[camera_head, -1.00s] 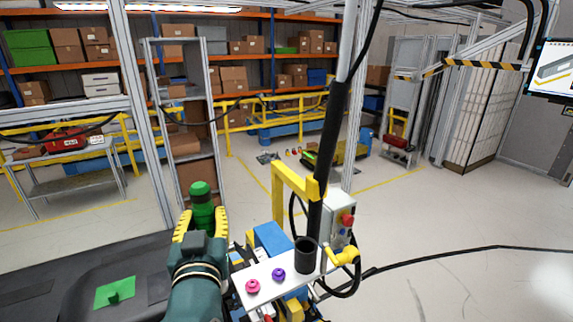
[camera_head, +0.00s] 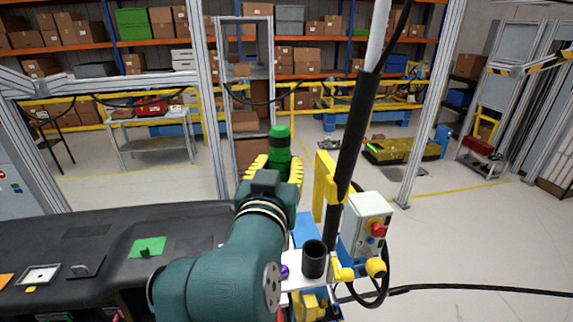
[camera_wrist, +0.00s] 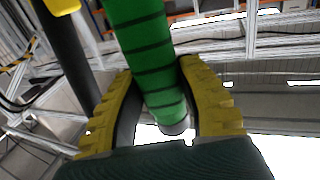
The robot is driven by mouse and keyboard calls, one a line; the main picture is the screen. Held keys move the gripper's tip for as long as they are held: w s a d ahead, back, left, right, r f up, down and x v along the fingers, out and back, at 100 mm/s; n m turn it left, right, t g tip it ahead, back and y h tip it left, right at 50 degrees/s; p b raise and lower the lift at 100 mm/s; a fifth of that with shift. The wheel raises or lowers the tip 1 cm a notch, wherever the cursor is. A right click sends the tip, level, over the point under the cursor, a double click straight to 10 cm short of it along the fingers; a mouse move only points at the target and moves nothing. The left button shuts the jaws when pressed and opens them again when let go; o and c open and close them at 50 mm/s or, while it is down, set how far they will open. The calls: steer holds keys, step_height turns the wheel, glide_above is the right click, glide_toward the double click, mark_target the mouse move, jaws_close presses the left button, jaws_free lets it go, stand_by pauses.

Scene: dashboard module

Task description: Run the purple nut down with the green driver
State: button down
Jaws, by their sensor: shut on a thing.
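The green driver (camera_head: 279,138) stands upright in my gripper (camera_head: 273,168), between its yellow fingers. In the wrist view the driver (camera_wrist: 143,50) has dark bands, and both fingers of my gripper (camera_wrist: 163,105) press against it. The purple nut (camera_head: 284,271) sits on the white plate (camera_head: 290,284) of the cart, to the lower right of my gripper in the head view. My arm partly hides the nut and the plate. The driver is up in the air, apart from the nut.
A black cup-like holder (camera_head: 314,259) stands on the plate beside the nut. A yellow bracket (camera_head: 325,185), a black pole (camera_head: 350,150) and a control box (camera_head: 366,222) with a red button rise close by. The black dashboard (camera_head: 100,240) at left carries a green part (camera_head: 148,247).

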steer(key=shift+s+f+b, duration=0.1)
steer(key=shift+f+b, duration=2.35)
steer(key=shift+f, duration=0.8)
steer(key=shift+f+b, duration=0.95)
steer(key=shift+f, duration=0.55)
stand_by(2.0)
